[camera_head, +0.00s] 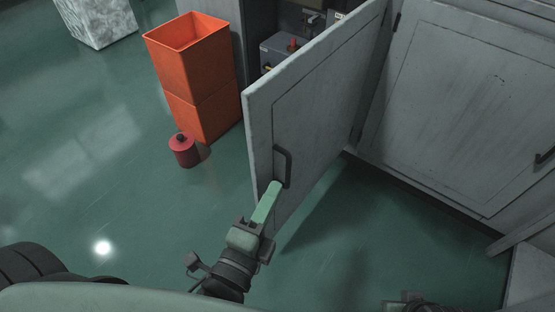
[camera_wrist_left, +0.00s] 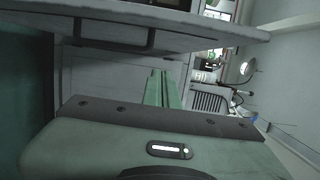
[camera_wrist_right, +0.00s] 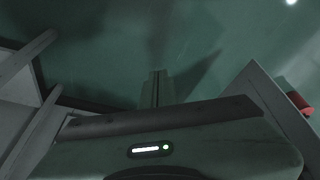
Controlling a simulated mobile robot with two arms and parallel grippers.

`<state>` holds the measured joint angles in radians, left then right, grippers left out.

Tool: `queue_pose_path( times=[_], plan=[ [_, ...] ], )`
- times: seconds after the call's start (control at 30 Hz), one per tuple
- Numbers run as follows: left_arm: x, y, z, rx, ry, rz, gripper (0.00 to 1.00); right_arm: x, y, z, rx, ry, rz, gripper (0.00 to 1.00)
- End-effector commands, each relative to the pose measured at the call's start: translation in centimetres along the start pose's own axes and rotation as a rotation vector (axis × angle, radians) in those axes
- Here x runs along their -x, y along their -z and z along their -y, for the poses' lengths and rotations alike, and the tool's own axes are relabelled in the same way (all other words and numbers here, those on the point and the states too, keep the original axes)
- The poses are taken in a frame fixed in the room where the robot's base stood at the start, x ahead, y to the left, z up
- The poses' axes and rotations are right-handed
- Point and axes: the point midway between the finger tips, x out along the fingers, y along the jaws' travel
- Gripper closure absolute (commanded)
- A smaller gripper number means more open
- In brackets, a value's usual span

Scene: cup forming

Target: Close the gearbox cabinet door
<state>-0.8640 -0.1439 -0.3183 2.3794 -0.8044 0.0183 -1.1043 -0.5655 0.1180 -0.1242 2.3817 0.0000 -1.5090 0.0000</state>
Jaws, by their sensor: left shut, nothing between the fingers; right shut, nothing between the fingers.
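The gearbox cabinet door (camera_head: 318,100) stands open, a grey panel swung out from its hinges on the right. Its dark handle (camera_head: 286,166) is on the face toward me, near the free edge. My left gripper (camera_head: 275,187) is shut and empty, with its green fingertips at the lower end of the handle; I cannot tell whether they touch. In the left wrist view the shut fingers (camera_wrist_left: 163,88) point toward the door (camera_wrist_left: 200,28). My right gripper (camera_wrist_right: 157,88) is shut and empty over the floor. In the head view only a sliver of it shows at the bottom edge.
Equipment (camera_head: 283,50) shows inside the open cabinet. An orange bin (camera_head: 200,75) and a red canister (camera_head: 183,151) stand left of the door. A second, closed cabinet door (camera_head: 465,100) is at the right. The green floor (camera_head: 340,240) before the cabinet is clear.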

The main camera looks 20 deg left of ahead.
Motion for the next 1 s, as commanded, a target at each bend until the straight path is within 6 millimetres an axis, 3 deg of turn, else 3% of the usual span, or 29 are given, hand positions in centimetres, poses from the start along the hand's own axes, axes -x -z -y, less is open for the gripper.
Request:
queue_pose_path(
  times=[0.17,0.57,0.8,1.0],
  plan=[
    [-2.2,0.1,0.3,0.0,0.005,-0.004,1.0,-0.5,0.0,0.0,0.0,0.0,0.004,1.0],
    [-9.9,0.1,0.1,0.003,0.003,-0.002,1.0,-1.1,0.0,0.0,0.001,0.001,0.004,1.0],
    [-10.4,-3.1,-0.1,0.002,-0.002,-0.002,1.0,-0.8,0.0,0.0,0.0,0.0,0.005,1.0],
    [-10.6,-3.8,-0.1,0.005,-0.003,-0.002,1.0,-0.5,0.3,0.0,0.0,0.0,-0.004,1.0]
  ],
)
